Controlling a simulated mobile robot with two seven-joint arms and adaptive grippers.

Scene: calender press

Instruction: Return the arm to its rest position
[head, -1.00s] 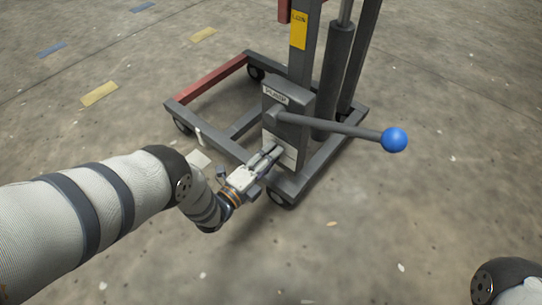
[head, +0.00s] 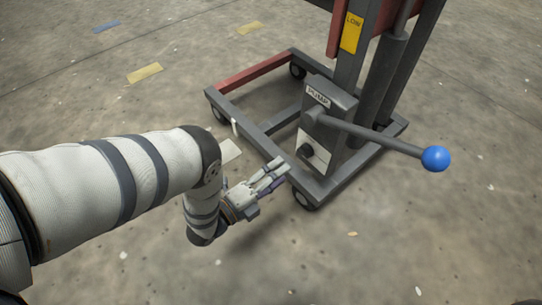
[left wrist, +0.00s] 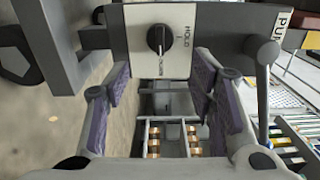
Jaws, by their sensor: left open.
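My left arm reaches in from the left in the head view. My left gripper (head: 278,173) is open and empty, just in front of the pump box (head: 336,106) and apart from it. The black knob (head: 306,151) on the box's white plate is uncovered. In the left wrist view the knob (left wrist: 159,39) stands beyond the purple-padded fingers (left wrist: 162,82), with a gap between them and the plate. The plate reads HOLD at one end; the other label is too small to read surely. My right gripper is not in view.
A pump lever with a blue ball (head: 435,158) sticks out to the right of the box. The wheeled frame (head: 258,133) stands on the concrete floor. A yellow LOW label (head: 351,33) is on the upright. The floor in front and right is clear.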

